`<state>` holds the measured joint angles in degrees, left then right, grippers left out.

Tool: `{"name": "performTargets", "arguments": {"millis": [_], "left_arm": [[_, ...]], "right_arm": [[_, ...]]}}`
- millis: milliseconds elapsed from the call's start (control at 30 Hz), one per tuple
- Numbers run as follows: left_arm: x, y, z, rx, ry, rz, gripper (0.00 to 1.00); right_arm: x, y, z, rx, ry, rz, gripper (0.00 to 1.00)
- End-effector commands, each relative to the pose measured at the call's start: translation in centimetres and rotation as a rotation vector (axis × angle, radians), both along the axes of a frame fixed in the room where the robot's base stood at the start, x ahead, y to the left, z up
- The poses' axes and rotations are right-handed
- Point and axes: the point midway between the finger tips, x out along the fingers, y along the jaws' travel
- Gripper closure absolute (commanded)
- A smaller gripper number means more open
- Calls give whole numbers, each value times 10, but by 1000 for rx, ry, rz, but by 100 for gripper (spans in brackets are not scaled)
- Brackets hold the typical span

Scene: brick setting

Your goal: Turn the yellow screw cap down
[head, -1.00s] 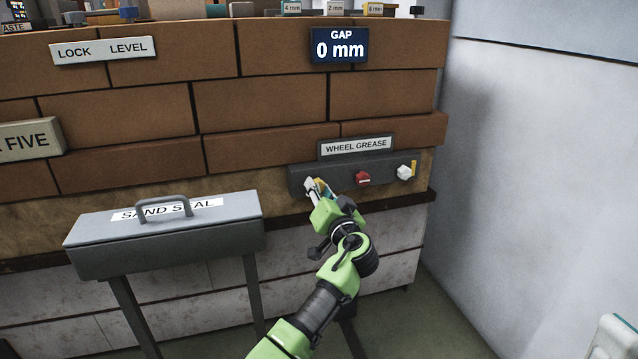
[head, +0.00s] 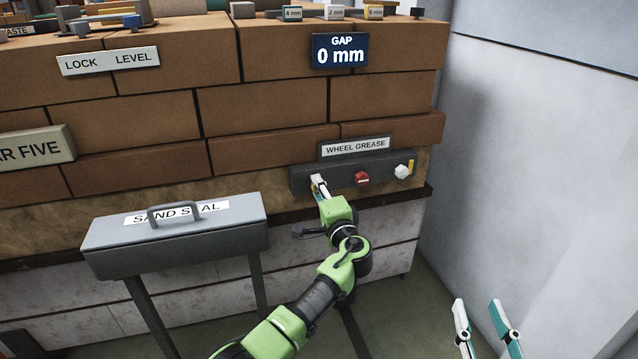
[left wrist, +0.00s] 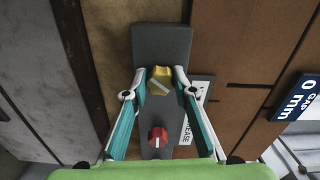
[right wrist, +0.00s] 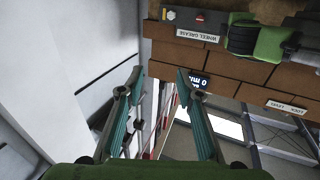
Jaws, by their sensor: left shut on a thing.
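The yellow screw cap (left wrist: 160,80) sits on the dark grey WHEEL GREASE panel (left wrist: 163,45), with a pale line across its face. In the left wrist view the fingertips of my left gripper (left wrist: 159,76) press on it from both sides. In the head view my left gripper (head: 318,181) is at the panel's left end and hides most of the cap. My right gripper (head: 477,303) is empty at the lower right, its fingers apart; they also show spread in the right wrist view (right wrist: 156,76).
A red knob (head: 362,178) and a white knob (head: 402,171) sit right of the cap. A GAP display (head: 340,51) reads 0 mm above. A grey SAND SEAL box (head: 180,233) stands left of my left arm. The pale wall at right has free room before it.

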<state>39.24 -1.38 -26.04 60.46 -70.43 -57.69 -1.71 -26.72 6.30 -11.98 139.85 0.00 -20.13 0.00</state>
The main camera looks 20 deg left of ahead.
Motion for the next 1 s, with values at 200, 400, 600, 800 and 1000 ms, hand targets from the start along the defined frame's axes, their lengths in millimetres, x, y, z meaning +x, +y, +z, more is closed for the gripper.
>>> {"name": "performTargets", "arguments": {"millis": [200, 400, 600, 800, 1000], "left_arm": [[0, -1, 3, 166, 116, -1, 96], [0, -1, 3, 319, 218, -2, 96], [0, -1, 3, 463, 315, -3, 96], [0, -2, 2, 578, 393, -3, 96], [0, -2, 1, 653, 444, -3, 96]], "right_arm": [[-19, -16, -74, -91, 361, -23, 67], [-62, -35, -135, -166, 685, -46, 67], [-121, -56, -175, -229, 982, -64, 67], [-177, -72, -195, -276, 1217, -81, 67], [-191, -76, -194, -287, 1274, -84, 67]]}}
